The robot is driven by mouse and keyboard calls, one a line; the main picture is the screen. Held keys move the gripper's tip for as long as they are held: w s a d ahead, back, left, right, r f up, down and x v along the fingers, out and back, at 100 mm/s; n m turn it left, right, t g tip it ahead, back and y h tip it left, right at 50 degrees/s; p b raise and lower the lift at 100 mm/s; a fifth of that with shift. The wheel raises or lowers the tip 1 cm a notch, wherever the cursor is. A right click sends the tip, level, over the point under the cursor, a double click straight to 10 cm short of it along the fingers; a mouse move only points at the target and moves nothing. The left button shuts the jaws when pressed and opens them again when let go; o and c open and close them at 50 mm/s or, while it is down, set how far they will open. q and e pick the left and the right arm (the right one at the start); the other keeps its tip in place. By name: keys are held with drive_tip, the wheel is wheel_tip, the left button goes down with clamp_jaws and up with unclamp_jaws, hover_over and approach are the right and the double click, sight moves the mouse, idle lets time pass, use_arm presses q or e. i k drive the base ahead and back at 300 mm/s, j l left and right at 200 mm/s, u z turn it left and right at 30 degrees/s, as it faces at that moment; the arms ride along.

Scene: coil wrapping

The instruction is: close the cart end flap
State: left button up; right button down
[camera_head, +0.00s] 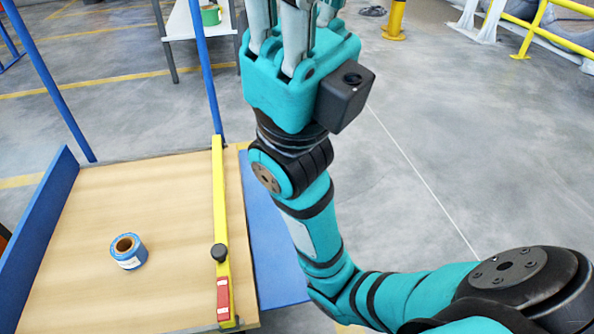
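The cart has a wooden deck (150,205) at the lower left. One blue panel (40,240) stands up along the deck's left edge. Another blue panel (272,240) lies folded outward beyond the deck's right edge, partly hidden behind my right arm; it looks like the end flap, in an open position. My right gripper (292,25) is at the top centre, beyond the deck and the folded panel, with its fingers pointing up and cut by the top edge. I cannot tell whether it is open or shut. My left gripper is not in view.
A blue-and-white roll (128,252) lies on the deck. A yellow bar (220,190) with a black knob and a red part runs along its right side. Blue posts (50,80) rise at the back. A white table (188,22) holds a green roll.

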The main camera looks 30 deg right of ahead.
sight(281, 282)
drive_tip(key=k+l, duration=0.1)
drive_tip(key=l, duration=0.3)
drive_tip(key=k+l+z, duration=0.1)
drive_tip(key=l, duration=0.3)
drive_tip(key=k+l+z, duration=0.1)
drive_tip(key=l, duration=0.3)
